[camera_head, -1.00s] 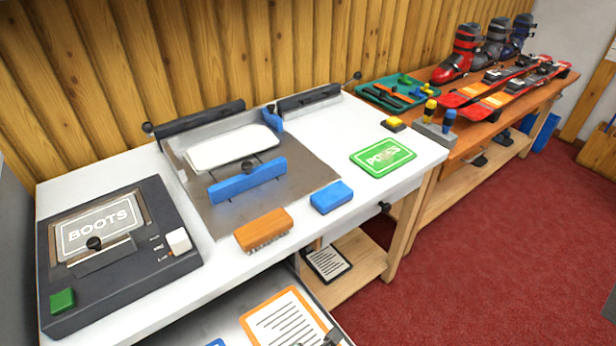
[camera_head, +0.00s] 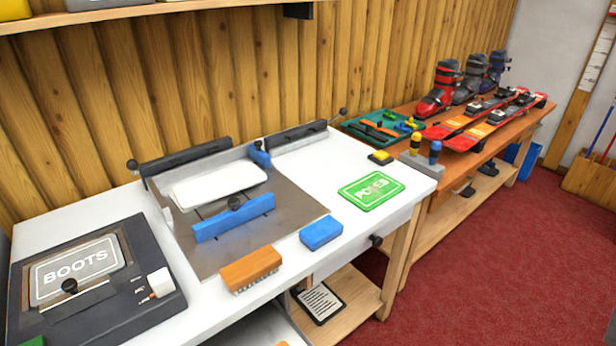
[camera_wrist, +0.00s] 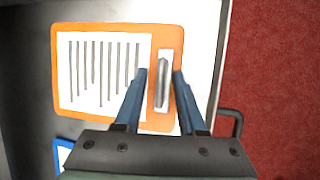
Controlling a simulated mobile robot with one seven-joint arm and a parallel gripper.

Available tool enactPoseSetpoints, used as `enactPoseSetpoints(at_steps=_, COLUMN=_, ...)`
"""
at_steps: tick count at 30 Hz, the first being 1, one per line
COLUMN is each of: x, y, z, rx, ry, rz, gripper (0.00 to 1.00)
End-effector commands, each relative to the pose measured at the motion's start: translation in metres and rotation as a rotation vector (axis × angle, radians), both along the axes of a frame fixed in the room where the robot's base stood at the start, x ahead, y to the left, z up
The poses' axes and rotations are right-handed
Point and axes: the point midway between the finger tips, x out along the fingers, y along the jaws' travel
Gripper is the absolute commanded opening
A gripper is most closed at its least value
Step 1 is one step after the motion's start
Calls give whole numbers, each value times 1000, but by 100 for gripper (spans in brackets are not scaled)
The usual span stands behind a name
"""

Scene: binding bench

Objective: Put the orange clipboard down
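The orange clipboard (camera_wrist: 175,45) lies flat with a white lined paper on it in the wrist view. Its metal clip (camera_wrist: 162,82) is near its right edge. My gripper (camera_wrist: 160,73) is open, its two blue-grey fingers over the clipboard on either side of the clip. Gaps show between the fingers and the clip, and I cannot tell how high the fingers are above the board. The clipboard seems to lie in the bench's open drawer, with the drawer handle (camera_wrist: 236,122) to its right. In the head view the clipboard is almost wholly below the frame.
A blue-edged item (camera_wrist: 62,152) lies beside the clipboard. The white bench (camera_head: 395,200) carries a BOOTS machine (camera_head: 95,275), a binding jig (camera_head: 235,217), an orange brush (camera_head: 251,268), a blue block (camera_head: 321,233) and a green POLES sign (camera_head: 371,191). A dark clipboard (camera_head: 320,302) lies on the lower shelf.

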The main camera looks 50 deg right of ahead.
Motion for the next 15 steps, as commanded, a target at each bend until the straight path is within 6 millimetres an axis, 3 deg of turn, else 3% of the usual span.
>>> enactPoseSetpoints(at_steps=8, x=0, y=1, z=2, rx=0, ry=0, rz=0, gripper=39)
enactPoseSetpoints(at_steps=15, x=-2, y=15, z=36, rx=-1, ry=-2, rz=2, gripper=39)
